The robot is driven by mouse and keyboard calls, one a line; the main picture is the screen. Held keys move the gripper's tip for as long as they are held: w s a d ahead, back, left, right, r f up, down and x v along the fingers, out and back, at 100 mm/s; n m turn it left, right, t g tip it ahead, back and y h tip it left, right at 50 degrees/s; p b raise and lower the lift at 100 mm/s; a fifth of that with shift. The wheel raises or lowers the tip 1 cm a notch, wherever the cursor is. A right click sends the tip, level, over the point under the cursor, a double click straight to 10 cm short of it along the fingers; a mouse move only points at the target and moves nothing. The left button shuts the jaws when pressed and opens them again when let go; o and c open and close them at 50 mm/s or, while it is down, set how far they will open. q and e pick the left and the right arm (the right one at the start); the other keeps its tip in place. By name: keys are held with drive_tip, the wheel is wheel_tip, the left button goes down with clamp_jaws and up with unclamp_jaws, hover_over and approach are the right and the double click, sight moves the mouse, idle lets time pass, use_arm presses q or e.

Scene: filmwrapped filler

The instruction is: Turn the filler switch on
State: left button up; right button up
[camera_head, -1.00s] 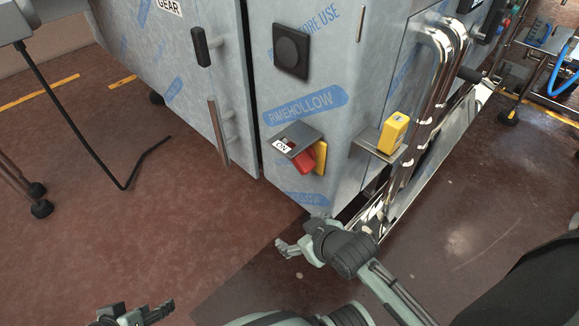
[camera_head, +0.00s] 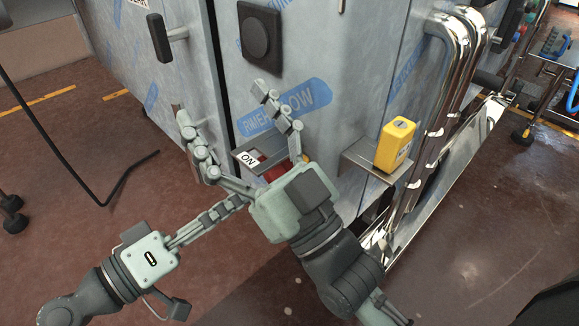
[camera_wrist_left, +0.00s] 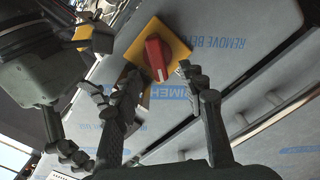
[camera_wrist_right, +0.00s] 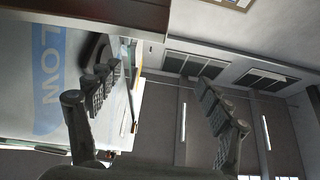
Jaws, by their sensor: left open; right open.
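The filler switch is a red knob (camera_head: 277,173) on a yellow plate, under a small metal shelf with an ON label (camera_head: 246,159). My right gripper partly covers it in the head view. In the left wrist view the red knob (camera_wrist_left: 157,58) and yellow plate (camera_wrist_left: 178,47) show clearly. My left gripper (camera_wrist_left: 161,76) is open there, its fingertips either side of the knob's lower end; contact cannot be told. In the head view its fingers run up toward the switch, tips partly hidden. My right gripper (camera_head: 228,112) is open and empty in front of the filler panel, above the switch.
A yellow box (camera_head: 395,144) sits on a metal bracket right of the switch. Shiny pipes (camera_head: 445,90) stand further right. A black square button (camera_head: 260,32) is on the panel above. My two arms are close together. Floor at left is mostly clear.

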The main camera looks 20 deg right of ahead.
sight(268, 180)
use_arm(q)
drive_tip(key=x, duration=0.4)
drive_tip(key=p+x, duration=0.1)
drive_tip(key=x, duration=0.2)
drive_tip(key=shift+r, duration=0.3)
drive_tip(key=shift+w+d+f, duration=0.1)
drive_tip(key=shift+w+d, duration=0.05)
drive_tip(key=shift+d, duration=0.45)
use_arm(e)
drive_tip(key=shift+w+a+f+g, duration=0.2)
drive_tip(key=shift+w+f+g, duration=0.1)
drive_tip(key=shift+f+g, duration=0.5)
use_arm(q)
clamp_jaws()
